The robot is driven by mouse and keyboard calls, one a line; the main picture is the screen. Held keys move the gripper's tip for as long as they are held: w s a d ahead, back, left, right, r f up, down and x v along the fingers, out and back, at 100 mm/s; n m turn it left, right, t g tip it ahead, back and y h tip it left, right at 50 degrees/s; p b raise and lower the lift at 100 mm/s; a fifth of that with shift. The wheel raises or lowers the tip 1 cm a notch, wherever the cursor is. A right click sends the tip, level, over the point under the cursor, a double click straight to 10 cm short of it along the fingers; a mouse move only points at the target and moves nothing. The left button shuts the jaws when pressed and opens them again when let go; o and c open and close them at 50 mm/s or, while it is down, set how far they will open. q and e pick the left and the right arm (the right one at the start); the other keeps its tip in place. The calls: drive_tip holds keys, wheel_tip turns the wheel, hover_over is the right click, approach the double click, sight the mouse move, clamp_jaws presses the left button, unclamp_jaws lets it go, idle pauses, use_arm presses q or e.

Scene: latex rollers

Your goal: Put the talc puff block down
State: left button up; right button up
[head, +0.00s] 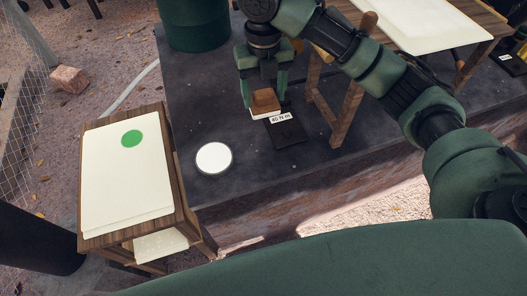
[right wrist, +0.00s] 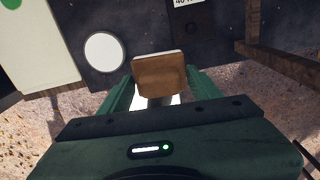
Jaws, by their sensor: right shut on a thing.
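The talc puff block (head: 265,100) is a brown block with a pale layer along its underside. My right gripper (head: 262,96) is shut on it, over the dark surface. In the right wrist view the block (right wrist: 160,75) sits between the two green fingers of my gripper (right wrist: 160,88). I cannot tell whether its underside touches anything. A round white disc (head: 214,157) lies on the dark surface to the left of the block; it also shows in the right wrist view (right wrist: 104,52). My left gripper is not in view.
A black plate with a label reading "40 N m" (head: 290,135) lies just right of the block. A wooden table (head: 188,215) with a cream top and green dot (head: 132,138) stands at left. A green drum (head: 195,25) and a trestle table (head: 490,22) stand behind.

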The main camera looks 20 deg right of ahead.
drive_tip(key=shift+f, duration=0.25)
drive_tip(key=shift+n, duration=0.3)
wheel_tip(320, 180, down, 19)
drive_tip(key=p, duration=0.3)
drive_tip(key=shift+f, duration=0.35)
drive_tip(key=shift+f, duration=0.2)
drive_tip(key=o, duration=1.2)
drive_tip(key=shift+r, duration=0.1)
